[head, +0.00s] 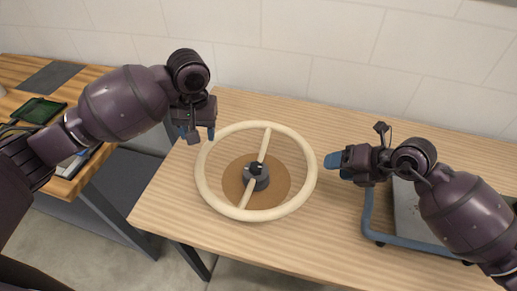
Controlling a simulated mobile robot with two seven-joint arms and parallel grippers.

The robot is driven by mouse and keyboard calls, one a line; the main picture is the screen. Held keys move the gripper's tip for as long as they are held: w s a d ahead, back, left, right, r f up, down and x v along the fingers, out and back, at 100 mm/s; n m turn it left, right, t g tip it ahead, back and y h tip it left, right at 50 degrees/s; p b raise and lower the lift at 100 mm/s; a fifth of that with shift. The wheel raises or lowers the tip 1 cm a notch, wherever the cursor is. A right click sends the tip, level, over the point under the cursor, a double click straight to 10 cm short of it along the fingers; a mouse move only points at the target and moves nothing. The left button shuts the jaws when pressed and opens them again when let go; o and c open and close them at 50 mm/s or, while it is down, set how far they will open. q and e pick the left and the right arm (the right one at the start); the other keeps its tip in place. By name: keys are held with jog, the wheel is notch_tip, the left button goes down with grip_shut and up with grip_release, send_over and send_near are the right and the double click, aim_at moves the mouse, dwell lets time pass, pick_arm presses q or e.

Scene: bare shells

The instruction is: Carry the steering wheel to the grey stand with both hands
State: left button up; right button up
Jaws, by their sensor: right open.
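The cream steering wheel (311,187) is in the middle of the table in the head view, a ring with one bar across it and a dark hub. A dark grey round piece (250,184) shows under the hub, above a brown disc; I cannot tell whether it is the grey stand. My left gripper (197,134) points down just beyond the wheel's upper left rim. Its blue fingertips look apart, with nothing between them. My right gripper (335,164) is open and empty, pointing left just right of the rim, apart from it.
A blue-framed grey tray (405,212) is at the right of the wooden table (300,252), partly hidden by my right arm. A second table (88,80) at the left holds a green tray (38,110) and a dark mat (50,77). A pale wall stands behind.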

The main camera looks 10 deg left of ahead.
aim_at(202, 155)
pick_arm(q)
jog(key=shift+w, duration=0.3)
jog(key=shift+s, duration=0.3)
jog(key=f, duration=1)
jog(key=shift+a+f, duration=0.35)
jog(key=shift+f, duration=0.05)
pick_arm(e)
jog(key=x, duration=1.1)
jog(key=shift+w+d, duration=0.1)
jog(key=shift+w, duration=0.05)
pick_arm(q)
grip_shut()
pick_arm(e)
grip_shut()
pick_arm(q)
jog(key=shift+w, duration=0.1)
pick_arm(e)
jog(key=shift+r, duration=0.15)
